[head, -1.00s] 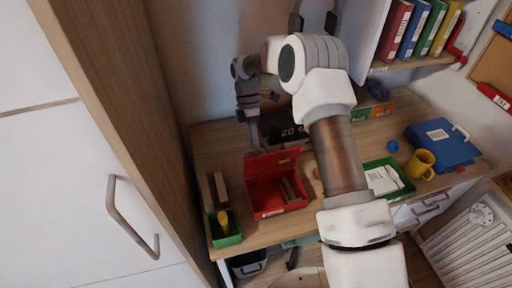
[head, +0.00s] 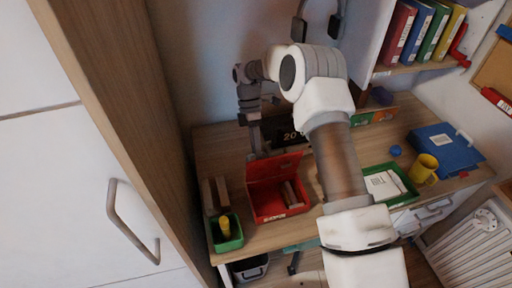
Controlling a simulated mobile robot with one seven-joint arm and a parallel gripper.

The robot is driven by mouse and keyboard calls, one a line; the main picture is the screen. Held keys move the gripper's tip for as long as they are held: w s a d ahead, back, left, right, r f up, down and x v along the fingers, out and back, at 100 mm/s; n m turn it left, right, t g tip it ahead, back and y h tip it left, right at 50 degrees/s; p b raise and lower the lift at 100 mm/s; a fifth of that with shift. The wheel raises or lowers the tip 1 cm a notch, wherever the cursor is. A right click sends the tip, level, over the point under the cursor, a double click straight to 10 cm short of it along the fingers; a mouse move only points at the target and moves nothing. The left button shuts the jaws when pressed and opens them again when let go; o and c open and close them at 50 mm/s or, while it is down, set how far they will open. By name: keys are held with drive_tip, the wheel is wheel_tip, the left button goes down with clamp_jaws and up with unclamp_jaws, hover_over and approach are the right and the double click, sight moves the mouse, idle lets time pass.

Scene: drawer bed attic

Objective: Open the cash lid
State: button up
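The red cash box (head: 268,217) stands on the desk left of my arm. Its lid (head: 272,167) stands raised at the back edge, and the inside is exposed, with brown bars (head: 292,193) lying in it. My gripper (head: 257,152) points down at the back of the box, by the lid's upper left edge. Whether it touches the lid is unclear. The fingers are small and dark here, so their opening cannot be made out.
A green tray with a yellow item (head: 226,228) and brown blocks stand left of the box. A dark calendar display (head: 288,135) is behind it. A green paper tray (head: 405,184), yellow mug (head: 423,168) and blue binder (head: 445,148) are at right. A tall cabinet (head: 120,110) borders the left.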

drive_tip(key=shift+w+r, duration=0.1)
drive_tip(key=shift+r, duration=0.1)
drive_tip(key=p+v, duration=1)
drive_tip(key=v, duration=0.7)
drive_tip(key=shift+r, duration=0.2)
drive_tip(key=shift+f+p, duration=0.1)
drive_tip(key=shift+p, duration=0.3)
idle(0.4)
